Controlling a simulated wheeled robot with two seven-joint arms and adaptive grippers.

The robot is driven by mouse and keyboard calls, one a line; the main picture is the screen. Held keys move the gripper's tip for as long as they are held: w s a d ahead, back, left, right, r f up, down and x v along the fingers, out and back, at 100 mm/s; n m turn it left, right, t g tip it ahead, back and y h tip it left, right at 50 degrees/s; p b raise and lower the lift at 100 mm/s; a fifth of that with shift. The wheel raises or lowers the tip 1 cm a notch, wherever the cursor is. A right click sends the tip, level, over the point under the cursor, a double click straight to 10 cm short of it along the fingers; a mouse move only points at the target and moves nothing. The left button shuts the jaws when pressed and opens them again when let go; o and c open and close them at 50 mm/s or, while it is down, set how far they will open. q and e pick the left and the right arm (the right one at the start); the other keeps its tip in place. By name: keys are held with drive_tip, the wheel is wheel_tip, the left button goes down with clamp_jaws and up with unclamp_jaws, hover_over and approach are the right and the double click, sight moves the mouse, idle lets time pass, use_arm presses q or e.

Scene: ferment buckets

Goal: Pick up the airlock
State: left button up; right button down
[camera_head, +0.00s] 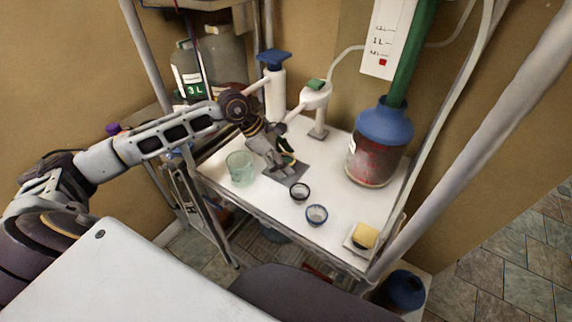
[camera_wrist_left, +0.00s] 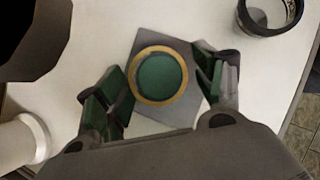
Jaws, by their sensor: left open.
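In the left wrist view a round green piece with a gold rim (camera_wrist_left: 160,77), which I take to be the airlock, is seen from above over a grey square mat (camera_wrist_left: 150,36). My left gripper (camera_wrist_left: 160,90) is open, with a green-padded finger on either side of it and visible gaps. In the head view my left gripper (camera_head: 272,163) points down over the grey mat (camera_head: 284,180) on the white table. There the gripper largely hides the piece, and I cannot tell it from the green finger pads. My right gripper is not in view.
A clear greenish beaker (camera_head: 240,169) stands left of the mat. Two small rimmed cups (camera_head: 300,192) (camera_head: 317,215) stand in front. A blue-topped jar (camera_head: 372,158) is at right, a yellow sponge (camera_head: 365,236) at the front corner. White-bodied stands (camera_head: 275,95) are behind.

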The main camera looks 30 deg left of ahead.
use_arm(q)
drive_tip(key=c, duration=1.1)
drive_tip(key=shift+a+r, duration=0.1)
drive_tip(key=shift+r, duration=0.05)
